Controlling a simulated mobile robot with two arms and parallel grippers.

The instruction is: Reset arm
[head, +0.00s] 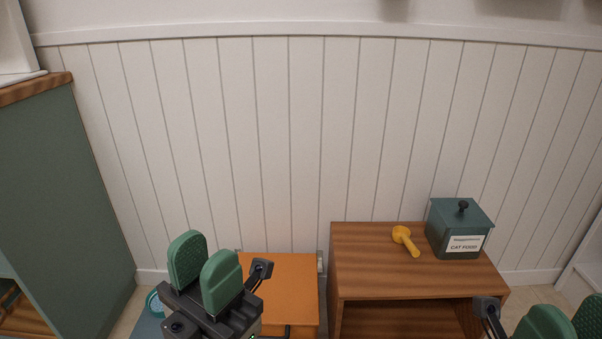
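My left gripper (205,272) is in the lower left of the head view, with its two green fingers pointing up. A narrow gap shows between the fingers and nothing is held there. My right gripper (567,325) is at the bottom right corner, cut off by the frame edge. Its two green finger tips show apart, with nothing seen between them. Neither gripper touches the furniture as far as I can see.
A wooden cabinet (365,262) bears a yellow scoop (405,240) and a green cat food box (459,229). A lower orange-topped unit (285,285) stands left of it. A green cabinet (60,180) stands at left. A teal bowl (154,304) is partly hidden. The panelled wall is behind.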

